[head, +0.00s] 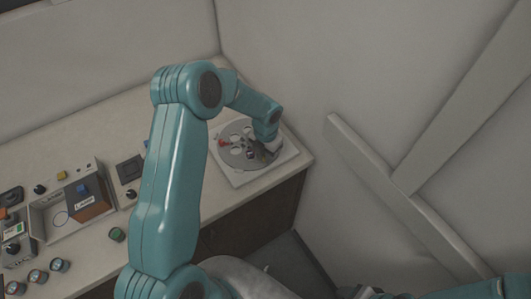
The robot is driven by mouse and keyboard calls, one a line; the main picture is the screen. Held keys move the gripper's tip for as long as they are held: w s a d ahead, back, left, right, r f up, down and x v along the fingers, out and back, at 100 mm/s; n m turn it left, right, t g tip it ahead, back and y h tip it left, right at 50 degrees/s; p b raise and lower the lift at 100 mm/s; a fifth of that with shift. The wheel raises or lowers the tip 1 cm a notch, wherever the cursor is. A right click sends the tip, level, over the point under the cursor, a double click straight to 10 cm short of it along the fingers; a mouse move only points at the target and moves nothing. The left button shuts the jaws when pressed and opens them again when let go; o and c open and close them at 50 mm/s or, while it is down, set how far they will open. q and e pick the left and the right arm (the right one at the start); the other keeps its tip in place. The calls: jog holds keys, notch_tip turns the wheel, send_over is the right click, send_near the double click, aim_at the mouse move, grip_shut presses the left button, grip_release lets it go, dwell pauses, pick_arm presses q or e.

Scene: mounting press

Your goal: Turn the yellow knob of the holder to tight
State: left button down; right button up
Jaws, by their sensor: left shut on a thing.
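The holder (236,161) is a grey round disc with pale round spots, lying on a white square plate at the counter's right end. A small red part (223,143) shows on its left side. My left gripper (262,153) reaches down over the disc's right side, its jaws shut on a small part there. That part sits where the yellow knob would be, but the jaws hide it and I see no yellow there. The knob's turn position cannot be read. My right gripper is not in view; only teal parts of that arm show at the lower right.
The counter (120,110) ends just right of the white plate (283,158), close to the wall. At the left stand a box with an orange and blue block (88,203), a dark square device (130,170), a green knob (117,234) and several small round pieces.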

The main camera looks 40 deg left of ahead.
pick_arm(q)
jog(key=c, duration=1)
grip_release()
jog(key=shift+d, duration=0.1)
